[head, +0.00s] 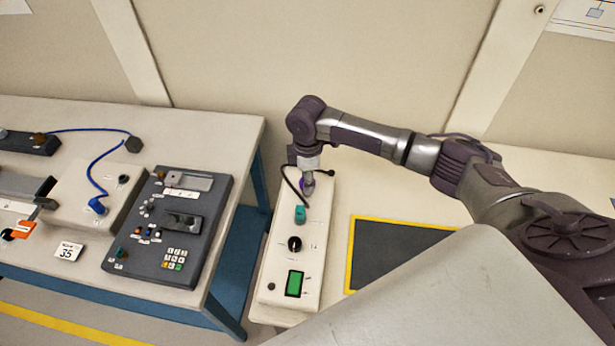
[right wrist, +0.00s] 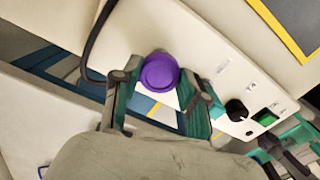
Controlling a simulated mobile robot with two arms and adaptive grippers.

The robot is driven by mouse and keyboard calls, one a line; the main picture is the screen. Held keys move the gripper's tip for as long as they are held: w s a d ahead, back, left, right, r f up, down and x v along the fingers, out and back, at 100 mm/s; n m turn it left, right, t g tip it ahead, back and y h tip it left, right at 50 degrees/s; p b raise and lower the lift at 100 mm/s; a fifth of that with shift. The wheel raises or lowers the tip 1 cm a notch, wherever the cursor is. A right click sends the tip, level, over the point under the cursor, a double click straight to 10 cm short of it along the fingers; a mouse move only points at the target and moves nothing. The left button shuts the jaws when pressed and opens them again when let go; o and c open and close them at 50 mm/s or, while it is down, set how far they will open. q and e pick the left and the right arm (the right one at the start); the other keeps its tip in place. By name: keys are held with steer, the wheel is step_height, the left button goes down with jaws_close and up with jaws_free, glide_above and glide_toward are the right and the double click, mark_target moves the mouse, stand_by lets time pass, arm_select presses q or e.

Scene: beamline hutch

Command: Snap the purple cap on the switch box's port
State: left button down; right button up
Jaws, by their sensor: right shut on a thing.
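My right gripper (head: 308,190) points down over the far end of the white switch box (head: 272,262). In the right wrist view it is shut on the round purple cap (right wrist: 159,72), which sits between the fingertips. A bit of purple (head: 309,183) also shows at the fingers in the head view. The port is not visible; the gripper and cap may cover it. I cannot tell whether the cap touches the box.
A black cable (head: 284,178) loops beside the gripper. Right of the box is a dark mat with a yellow border (head: 352,238). A left table holds a dark keypad panel (head: 178,225) and a box with a blue cable (head: 92,172); a gap separates the tables.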

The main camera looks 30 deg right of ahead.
steer(key=shift+f, duration=0.15)
steer(key=o, duration=0.8)
step_height(320, 180, up, 12)
stand_by(0.4)
